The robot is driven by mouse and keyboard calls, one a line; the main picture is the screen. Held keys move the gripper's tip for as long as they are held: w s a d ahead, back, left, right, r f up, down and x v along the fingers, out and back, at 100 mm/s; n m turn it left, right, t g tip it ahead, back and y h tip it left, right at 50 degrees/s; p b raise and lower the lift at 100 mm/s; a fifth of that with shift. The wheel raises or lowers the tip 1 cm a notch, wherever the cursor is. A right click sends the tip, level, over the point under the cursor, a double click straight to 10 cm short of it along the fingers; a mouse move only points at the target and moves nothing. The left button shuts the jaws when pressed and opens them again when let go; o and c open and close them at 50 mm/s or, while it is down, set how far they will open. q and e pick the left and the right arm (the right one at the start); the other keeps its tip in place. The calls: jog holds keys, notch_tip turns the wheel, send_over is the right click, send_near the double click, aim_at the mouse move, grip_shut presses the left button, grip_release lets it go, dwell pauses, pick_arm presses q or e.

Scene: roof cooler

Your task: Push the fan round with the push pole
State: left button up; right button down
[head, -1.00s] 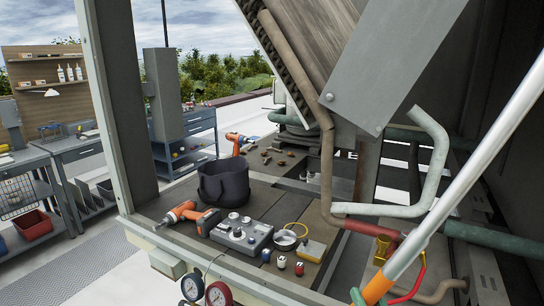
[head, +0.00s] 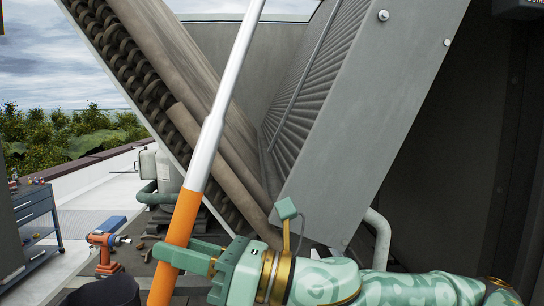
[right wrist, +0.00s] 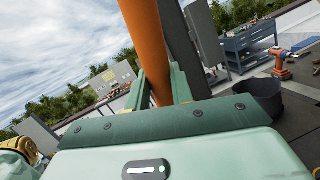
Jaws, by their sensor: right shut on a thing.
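The push pole (head: 212,130) has a silver-white shaft and an orange grip. In the head view it leans slightly right as it rises, and its upper end runs out of the top of the picture. My right gripper (head: 180,252) is shut on the orange grip, low in the head view. In the right wrist view the orange grip (right wrist: 145,35) stands between the two green fingers of this gripper (right wrist: 157,88). I cannot make out the fan in these frames. My left gripper is not in view.
Slanted finned coil panels (head: 150,90) and a grey metal plate (head: 375,100) stand close behind the pole. An orange drill (head: 105,245) and a black bucket (head: 108,292) are at lower left. A blue tool cart (head: 38,225) stands farther left. Open sky shows at upper left.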

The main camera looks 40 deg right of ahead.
jog(key=s+r+n+g+y+p, duration=0.25)
jog(key=s+r+g+p, duration=0.3)
jog(key=r, duration=0.45)
jog(key=s+d+r+n+g+y+p, duration=0.1)
jog(key=s+r+n+g+p, duration=0.4)
jog(key=r, duration=0.5)
jog(key=s+r+n+g+y+p, duration=0.2)
jog(key=s+r+n+g+p, duration=0.1)
jog(key=s+r+g, duration=0.55)
jog(key=w+d+r+p, duration=0.1)
jog(key=w+r+p, duration=0.1)
jog(key=r+p, duration=0.2)
jog(key=w+d+r+t+p, duration=0.1)
jog(key=w+r+p, duration=0.2)
jog(key=r+p, duration=0.1)
jog(key=shift+d+r+p, duration=0.15)
jog(key=shift+r+p, duration=0.15)
jog(key=shift+r, duration=0.55)
jog(key=w+r, duration=0.4)
jog(key=r, duration=0.8)
jog(key=shift+w+r, duration=0.2)
jog(key=shift+r, duration=0.05)
jog(key=shift+d, duration=0.15)
